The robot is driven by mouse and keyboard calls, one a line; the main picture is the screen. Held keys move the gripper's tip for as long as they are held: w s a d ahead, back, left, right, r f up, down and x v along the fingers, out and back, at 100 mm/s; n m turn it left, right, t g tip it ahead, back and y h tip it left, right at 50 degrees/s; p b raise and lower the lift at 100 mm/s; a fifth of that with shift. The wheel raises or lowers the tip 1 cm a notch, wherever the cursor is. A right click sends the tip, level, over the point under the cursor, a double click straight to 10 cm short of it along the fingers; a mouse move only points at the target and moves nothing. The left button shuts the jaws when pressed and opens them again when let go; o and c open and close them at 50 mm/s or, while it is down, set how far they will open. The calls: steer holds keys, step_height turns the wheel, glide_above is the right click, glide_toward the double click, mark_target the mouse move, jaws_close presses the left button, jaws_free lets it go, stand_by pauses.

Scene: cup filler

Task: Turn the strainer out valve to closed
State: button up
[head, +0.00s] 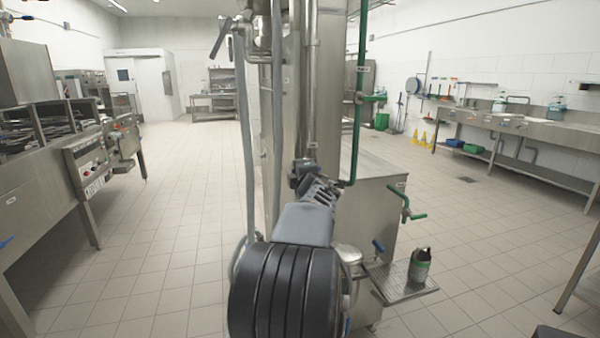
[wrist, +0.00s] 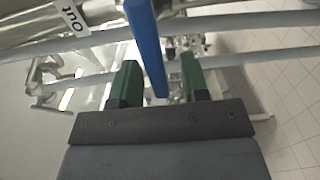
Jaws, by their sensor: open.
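A blue lever handle (wrist: 147,45) comes down from the top edge in the wrist view. It hangs between the two green fingers of my gripper (wrist: 158,62), which is open. I see a gap on each side of the lever, wider toward the right finger. An "Out" label (wrist: 75,17) sits on a shiny metal pipe (wrist: 28,33) at the upper left. The lever's upper end and its valve body are out of view. In the head view my arm reaches toward the steel equipment, and I cannot make out this lever there.
Grey pipes (wrist: 225,22) cross behind the fingers. In the head view, a steel cabinet (head: 365,220) has a green-handled valve (head: 410,215) and a blue handle (head: 378,246). A bottle (head: 420,266) stands on a grated tray (head: 392,284). Tiled floor is clear on the left.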

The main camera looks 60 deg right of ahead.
steer(key=v, duration=1.4)
steer(key=shift+p, duration=0.45)
steer(key=shift+w+r, duration=0.1)
steer(key=shift+w, duration=0.05)
steer(key=w+a+r+m+g+y+p, duration=0.2)
steer(key=w+a+m+g+y+p, duration=0.1)
steer(key=w+a+m+p, duration=0.8)
steer(key=s+a+f+g+y+p, duration=0.1)
steer(key=a+g+y+p, duration=0.1)
steer(key=a, duration=0.8)
steer(key=s+a+f+n+g+y+p, duration=0.1)
steer(key=a+f+g+y+p, duration=0.1)
steer(key=a, duration=0.7)
steer(key=s+a+f+g+y+p, duration=0.1)
steer(key=a+y, duration=0.4)
steer(key=a, duration=0.5)
steer(key=shift+s+a+f+n+g+y+p, duration=0.15)
steer(key=shift+a+f+n+g+y+p, duration=0.2)
steer(key=shift+g+p, duration=0.6)
steer(key=shift+d+r+t, duration=0.1)
steer(key=shift+d+t, duration=0.1)
steer(key=shift+t, duration=0.05)
